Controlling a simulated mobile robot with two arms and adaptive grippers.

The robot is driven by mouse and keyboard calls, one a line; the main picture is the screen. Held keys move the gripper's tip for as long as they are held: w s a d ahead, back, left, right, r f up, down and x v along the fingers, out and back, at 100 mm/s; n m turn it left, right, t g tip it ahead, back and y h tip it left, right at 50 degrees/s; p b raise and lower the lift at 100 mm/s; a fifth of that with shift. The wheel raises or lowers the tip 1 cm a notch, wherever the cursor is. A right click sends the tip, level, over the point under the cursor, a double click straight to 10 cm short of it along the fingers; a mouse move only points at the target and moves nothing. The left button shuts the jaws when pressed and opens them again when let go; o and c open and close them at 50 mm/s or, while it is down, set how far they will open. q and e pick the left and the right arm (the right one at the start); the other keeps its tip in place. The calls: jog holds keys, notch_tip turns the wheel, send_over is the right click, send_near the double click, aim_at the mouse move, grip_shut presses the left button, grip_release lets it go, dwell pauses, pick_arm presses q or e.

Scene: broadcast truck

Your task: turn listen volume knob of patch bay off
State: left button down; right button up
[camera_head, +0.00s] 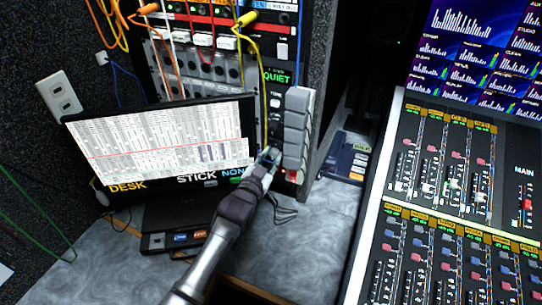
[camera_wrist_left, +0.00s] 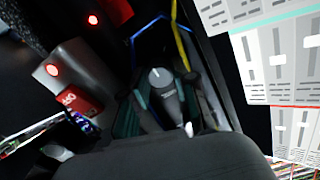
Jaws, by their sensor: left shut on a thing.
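The patch bay panel (camera_head: 200,68) rises at the back, with a narrow dark strip of controls (camera_head: 275,102) on its right side. My left gripper (camera_head: 271,156) reaches up from below to the lower part of this strip and is shut on a small knob there. The knob is mostly hidden by the fingers in the head view. In the left wrist view a dark knob with a pale round top (camera_wrist_left: 160,77) stands out ahead of the dark gripper body. Its label and exact setting cannot be read. My right gripper is not in view.
A stack of grey blocks (camera_head: 297,125) stands right beside the gripper. A red light (camera_head: 291,174) glows below it. A yellow cable (camera_head: 263,85) hangs close to the fingers. A monitor (camera_head: 160,140) is on the left and a mixing console (camera_head: 450,180) on the right.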

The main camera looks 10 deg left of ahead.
pick_arm(q)
jog(key=shift+f, duration=0.15)
dwell(0.3)
jog(key=c, duration=0.9)
grip_release()
jog(key=shift+s, duration=0.15)
jog(key=s+a, duration=0.2)
jog(key=s, duration=0.9)
jog(key=shift+s+a, duration=0.15)
jog(key=shift+s, duration=0.15)
